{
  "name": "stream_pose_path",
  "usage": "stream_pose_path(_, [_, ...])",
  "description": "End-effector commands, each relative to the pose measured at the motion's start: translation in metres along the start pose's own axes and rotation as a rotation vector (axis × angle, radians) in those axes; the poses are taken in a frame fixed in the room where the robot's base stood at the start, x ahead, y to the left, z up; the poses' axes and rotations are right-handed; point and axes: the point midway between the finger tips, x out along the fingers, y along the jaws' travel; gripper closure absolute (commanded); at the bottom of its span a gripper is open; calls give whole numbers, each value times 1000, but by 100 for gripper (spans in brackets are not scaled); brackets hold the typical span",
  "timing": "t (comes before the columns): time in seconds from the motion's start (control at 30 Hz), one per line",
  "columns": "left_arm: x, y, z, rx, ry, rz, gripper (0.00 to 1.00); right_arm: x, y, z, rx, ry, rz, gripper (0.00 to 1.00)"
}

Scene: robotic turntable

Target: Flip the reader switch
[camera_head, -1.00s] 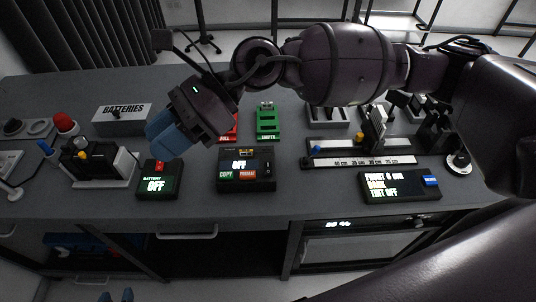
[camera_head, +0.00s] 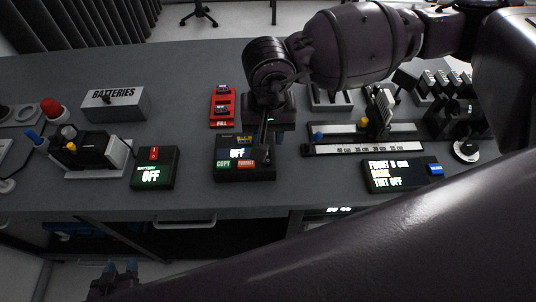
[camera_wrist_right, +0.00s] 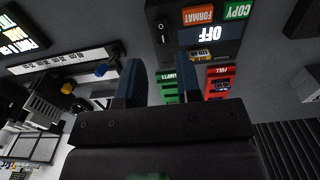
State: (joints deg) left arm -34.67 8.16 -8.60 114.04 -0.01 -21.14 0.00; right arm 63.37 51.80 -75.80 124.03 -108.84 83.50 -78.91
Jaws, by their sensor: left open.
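The reader (camera_head: 232,172) is a dark box in the middle of the table with a lit OFF display and green COPY and orange FORMAT buttons. It also shows upside down in the right wrist view (camera_wrist_right: 225,42). Its black rocker switch (camera_wrist_right: 163,33) has white marks and sits beside the display; in the head view my gripper covers that area. My right gripper (camera_head: 265,142) hangs over the reader's back right part, fingers downward. In the wrist view its blue fingers are apart with nothing between them. My left gripper (camera_head: 118,268) is open and low at the bottom left, away from the reader.
A battery box reading OFF (camera_head: 165,178) stands left of the reader. A red FULL tray (camera_head: 222,109) is behind it; a green tray (camera_wrist_right: 167,88) shows in the wrist view. A ruler rail (camera_head: 365,148) and a display box (camera_head: 395,187) are at right.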

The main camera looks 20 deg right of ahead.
Motion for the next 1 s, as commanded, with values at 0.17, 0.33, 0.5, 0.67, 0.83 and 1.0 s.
stream_pose_path(0.17, [0, 0, -1, 0, 1, 0, 57, 32, 0, 1, 0, -3, 1, 68])
stream_pose_path(0.33, [0, 0, -2, 0, 3, 0, 57, 59, 0, 1, 1, -3, -1, 68])
stream_pose_path(0.5, [1, 0, -4, 1, 7, 1, 57, 77, -1, 1, 2, -2, -1, 68])
stream_pose_path(0.67, [2, 0, -6, 1, 9, 1, 57, 85, -1, 1, 1, -2, -3, 68])
stream_pose_path(0.83, [2, 0, -6, 1, 9, 1, 57, 86, -1, 1, 1, -2, -3, 68])
stream_pose_path(1.0, [2, 0, -6, 1, 9, 1, 57, 86, -1, 1, 1, -1, -3, 76])
